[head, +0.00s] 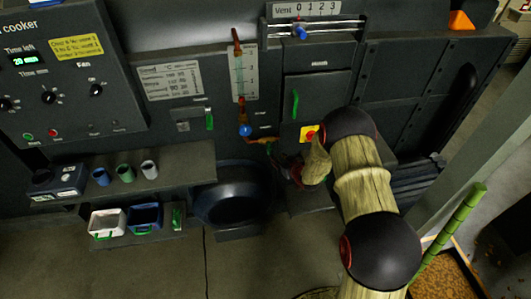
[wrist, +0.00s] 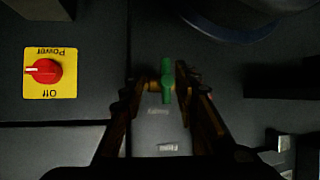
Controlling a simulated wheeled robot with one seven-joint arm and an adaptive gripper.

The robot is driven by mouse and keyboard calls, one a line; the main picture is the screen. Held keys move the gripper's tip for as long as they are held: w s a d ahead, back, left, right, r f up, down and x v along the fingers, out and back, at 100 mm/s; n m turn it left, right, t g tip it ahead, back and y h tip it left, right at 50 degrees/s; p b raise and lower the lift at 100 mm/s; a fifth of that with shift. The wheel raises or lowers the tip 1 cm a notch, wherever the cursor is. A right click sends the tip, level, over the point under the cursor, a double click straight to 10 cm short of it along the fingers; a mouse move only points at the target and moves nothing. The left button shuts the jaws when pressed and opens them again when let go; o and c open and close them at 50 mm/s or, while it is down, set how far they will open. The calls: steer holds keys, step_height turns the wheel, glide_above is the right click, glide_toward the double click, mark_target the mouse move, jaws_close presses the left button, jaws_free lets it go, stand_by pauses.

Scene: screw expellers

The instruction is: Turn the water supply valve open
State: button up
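The water supply valve has a small green handle (wrist: 167,80) on a brass pipe, upright in the middle of the wrist view. In the head view its green handle (head: 269,148) is small, at the end of an orange-brown pipe on the machine front. My gripper (wrist: 161,88) is open, with one finger on each side of the handle in the wrist view. Whether the fingers touch it, and how deep it sits between them, I cannot tell. In the head view my gripper (head: 288,172) is partly hidden behind my arm, just right of and below the valve.
A red power knob on a yellow plate (wrist: 49,72) is left of my gripper. A dark round bowl (head: 228,203) stands below the valve. A blue knob (head: 245,130) is on the gauge pipe. A shelf with cups (head: 188,158) is at left.

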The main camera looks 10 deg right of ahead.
mark_target(269, 147)
steer(key=shift+t+y, duration=0.4)
steer(key=shift+t, duration=0.3)
steer(key=w+a, duration=0.1)
steer(key=w, duration=0.1)
steer(key=w+a+b, duration=0.1)
steer(key=w, duration=0.2)
steer(key=w+a+b, duration=0.1)
steer(key=w, duration=0.2)
steer(key=shift+w, duration=0.25)
steer(key=shift+r, duration=0.1)
steer(key=c, duration=0.8)
jaws_close()
